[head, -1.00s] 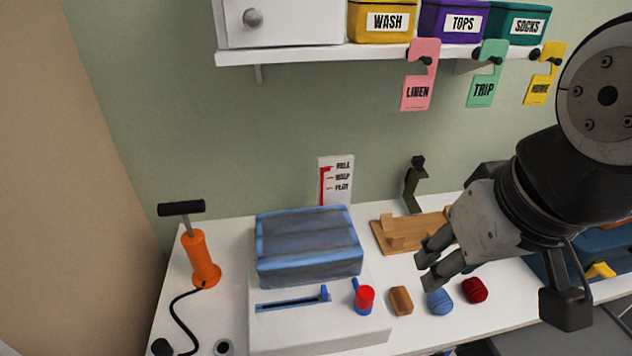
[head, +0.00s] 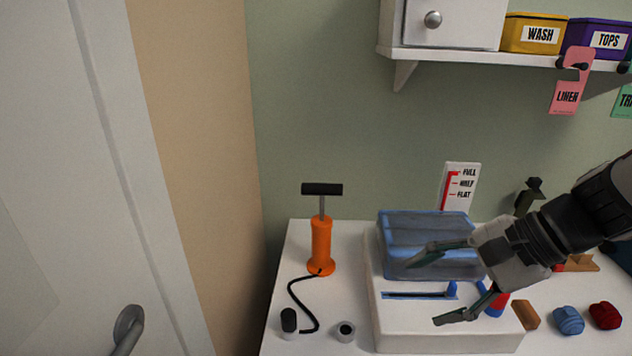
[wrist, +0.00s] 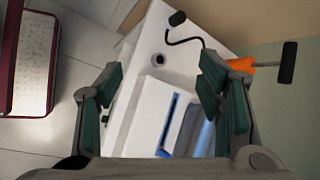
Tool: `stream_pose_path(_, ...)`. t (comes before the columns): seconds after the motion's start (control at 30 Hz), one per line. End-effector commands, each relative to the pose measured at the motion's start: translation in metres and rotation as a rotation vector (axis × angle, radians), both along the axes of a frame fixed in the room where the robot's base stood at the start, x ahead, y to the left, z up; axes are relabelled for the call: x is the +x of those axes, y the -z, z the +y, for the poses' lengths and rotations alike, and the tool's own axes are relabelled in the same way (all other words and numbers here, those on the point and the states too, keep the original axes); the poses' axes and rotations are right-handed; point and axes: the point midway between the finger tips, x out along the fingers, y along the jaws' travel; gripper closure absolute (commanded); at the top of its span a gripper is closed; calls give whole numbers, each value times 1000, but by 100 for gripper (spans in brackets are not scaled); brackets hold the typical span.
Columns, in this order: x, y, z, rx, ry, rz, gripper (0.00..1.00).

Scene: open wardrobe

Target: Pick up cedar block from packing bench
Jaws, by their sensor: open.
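The cedar block (head: 526,315), a small brown block, lies on the white packing bench (head: 284,312) just right of the white box-like unit. In the head view it is right of and slightly below my gripper (head: 436,285). My gripper is open and empty, its fingers spread over the white unit near the blue bag. In the wrist view my open gripper (wrist: 163,100) shows the white unit and its blue slot between the fingers. The block is not visible in the wrist view.
A blue clear bag (head: 425,228) sits on the white unit (head: 400,335). A red knob (head: 497,303) is beside my lower finger. Blue (head: 568,320) and red (head: 605,315) yarn balls lie right of the block. An orange pump (head: 321,246) stands at left.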

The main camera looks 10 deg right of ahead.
Motion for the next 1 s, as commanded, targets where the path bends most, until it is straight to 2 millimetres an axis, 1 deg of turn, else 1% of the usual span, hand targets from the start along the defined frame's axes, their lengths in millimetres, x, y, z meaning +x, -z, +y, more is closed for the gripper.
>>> stream_pose_path(0.03, 16, 25, -23, 98, 149, 18, 39)
stream_pose_path(0.07, 23, 33, -36, 152, 233, 22, 39)
stream_pose_path(0.1, 32, 45, -56, 222, 344, 21, 39)
stream_pose_path(0.17, 42, 63, -89, 326, 517, 15, 39)
stream_pose_path(0.2, 46, 77, -113, 393, 633, 7, 39)
stream_pose_path(0.23, 47, 87, -132, 442, 719, 0, 39)
stream_pose_path(0.27, 47, 98, -151, 489, 804, -9, 39)
stream_pose_path(0.3, 45, 112, -176, 548, 913, -24, 39)
stream_pose_path(0.37, 36, 134, -212, 627, 1069, -48, 39)
stream_pose_path(0.4, 29, 148, -234, 673, 1163, -65, 39)
stream_pose_path(0.47, 15, 167, -264, 734, 1292, -93, 39)
stream_pose_path(0.5, 5, 180, -281, 770, 1368, -109, 39)
stream_pose_path(0.6, -19, 204, -313, 836, 1519, -147, 39)
stream_pose_path(0.7, -34, 218, -331, 871, 1605, -173, 39)
stream_pose_path(0.77, -37, 222, -336, 881, 1631, -180, 39)
stream_pose_path(0.87, -30, 228, -341, 886, 1641, -185, 39)
stream_pose_path(1.0, -5, 238, -345, 885, 1637, -183, 39)
